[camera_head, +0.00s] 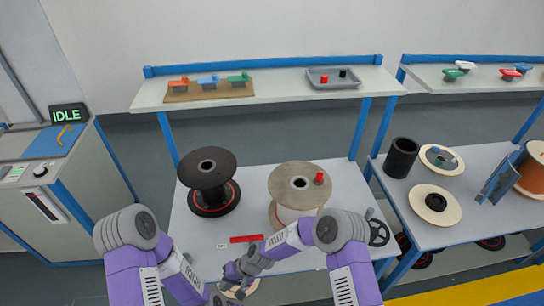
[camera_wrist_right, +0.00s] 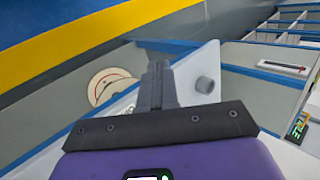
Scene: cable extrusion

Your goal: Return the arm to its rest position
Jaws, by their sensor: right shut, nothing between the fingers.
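My right arm comes in from the right of the head view and reaches across the front of the table. Its gripper (camera_head: 232,281) is low over the table's front edge, near the bottom of the picture. In the right wrist view the two grey fingers (camera_wrist_right: 158,84) are together with nothing between them. My left arm (camera_head: 174,272) comes in from the left and runs to the bottom edge of the head view. Its gripper does not show.
A black spool (camera_head: 207,178) and a wooden spool (camera_head: 300,182) with a red piece on top stand on the table (camera_head: 340,178). A red bar (camera_head: 246,239) lies near its front. A shelf (camera_head: 285,90) stands behind. The console display (camera_head: 68,115) reads IDLE. A side table (camera_head: 395,205) holds more spools.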

